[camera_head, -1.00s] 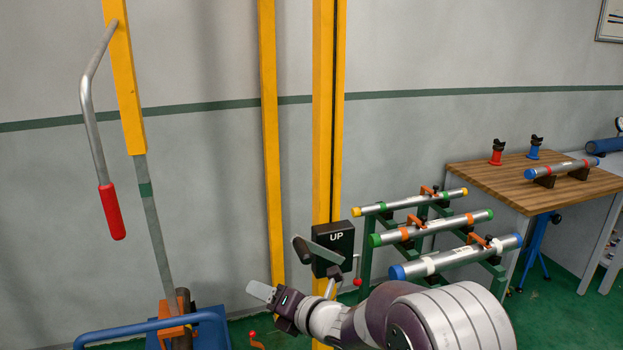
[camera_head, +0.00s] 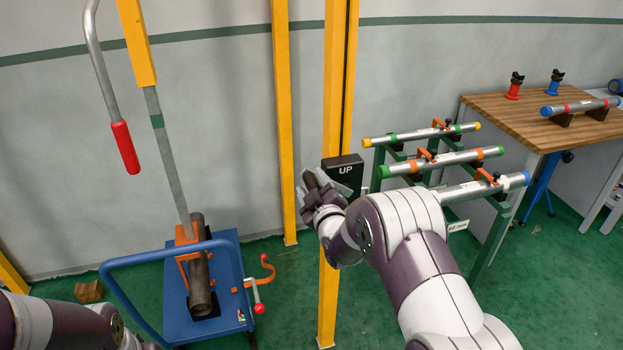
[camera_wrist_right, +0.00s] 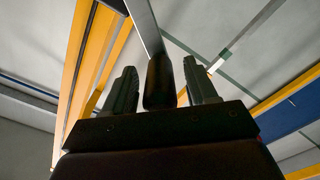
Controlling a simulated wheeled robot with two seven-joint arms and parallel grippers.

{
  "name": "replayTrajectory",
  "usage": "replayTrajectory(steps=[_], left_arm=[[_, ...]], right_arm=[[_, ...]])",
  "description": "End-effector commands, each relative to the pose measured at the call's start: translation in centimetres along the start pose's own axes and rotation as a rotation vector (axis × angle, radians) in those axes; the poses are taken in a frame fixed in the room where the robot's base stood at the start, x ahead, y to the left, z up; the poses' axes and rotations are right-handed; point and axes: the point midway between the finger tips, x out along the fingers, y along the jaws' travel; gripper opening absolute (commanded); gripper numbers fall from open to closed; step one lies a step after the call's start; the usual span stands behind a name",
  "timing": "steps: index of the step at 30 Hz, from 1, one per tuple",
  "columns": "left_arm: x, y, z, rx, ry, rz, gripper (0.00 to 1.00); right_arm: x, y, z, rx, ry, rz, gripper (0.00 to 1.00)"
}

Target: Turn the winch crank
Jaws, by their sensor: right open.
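The winch is a black box marked UP (camera_head: 344,168) on a yellow post (camera_head: 329,280). Its crank has a grey flat arm (camera_wrist_right: 146,28) and a dark round handle (camera_wrist_right: 158,84), both clear in the right wrist view. My right gripper (camera_head: 319,190) is at the crank in the head view, in front of the box and partly covering it. In the right wrist view its open fingers (camera_wrist_right: 160,72) stand on either side of the handle, with gaps visible. My left arm shows at the lower left of the head view; its gripper is outside the picture.
A blue cart (camera_head: 226,262) holding a dark pipe (camera_head: 199,270) stands left of the post. A lever with a red grip (camera_head: 125,147) hangs above it. A green rack with several capped pipes (camera_head: 420,134) and a wooden bench (camera_head: 510,122) are right.

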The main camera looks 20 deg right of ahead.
Motion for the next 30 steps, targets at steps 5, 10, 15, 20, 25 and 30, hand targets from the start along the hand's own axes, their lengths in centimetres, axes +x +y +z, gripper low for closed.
replayTrajectory(steps=[5, 10, 15, 20, 25, 30], left_arm=[[-0.31, 0.0, -0.03, 0.0, 0.0, 0.0, 0.51], [-0.27, 0.0, -0.03, 0.0, 0.0, 0.0, 0.51], [-0.27, 0.0, -0.03, 0.0, 0.0, 0.0, 0.51], [-0.27, 0.0, -0.03, 0.0, 0.0, 0.0, 0.51], [0.04, 0.0, 0.01, 0.0, 0.0, 0.0, 0.51], [0.44, 0.0, 0.06, 0.0, 0.0, 0.0, 0.51]], right_arm=[[1.13, -0.03, 0.01, 0.0, 0.0, -0.001, 0.57], [1.23, -0.04, 0.02, -0.001, 0.0, -0.001, 0.57], [1.21, -0.03, 0.01, -0.001, 0.0, -0.001, 0.28], [1.2, -0.04, 0.0, -0.001, 0.001, -0.001, 0.0], [1.2, -0.28, 0.12, -0.01, 0.001, -0.001, 0.0], [1.17, -0.64, 0.2, -0.034, 0.0, -0.002, 0.0]])
